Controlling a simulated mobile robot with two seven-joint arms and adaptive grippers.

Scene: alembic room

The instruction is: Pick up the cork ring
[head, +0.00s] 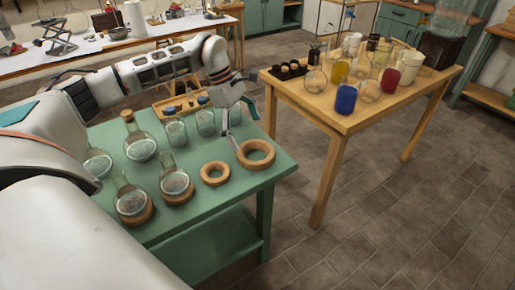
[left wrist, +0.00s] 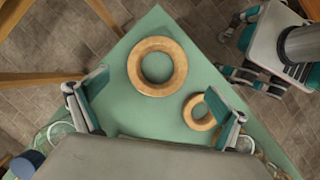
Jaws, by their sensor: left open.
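A large cork ring (head: 257,165) lies flat near the right corner of the green table. A smaller cork ring (head: 215,182) lies beside it, to its left. My left gripper (head: 239,124) is open and empty above the table, close to the large ring. In the left wrist view the large ring (left wrist: 135,68) shows whole, ahead of and between the open fingers (left wrist: 160,106). There the small ring (left wrist: 190,112) is partly covered by the right-hand finger. What looks like my right gripper (left wrist: 236,45) shows beyond the table edge; its opening is unclear.
The green table (head: 222,207) also holds several glass flasks, a cork-stoppered flask (head: 140,147), and blue-capped bottles (head: 206,121) close to my left gripper. Two flasks sit on cork rings. A wooden table (head: 305,104) with coloured vessels stands apart at right.

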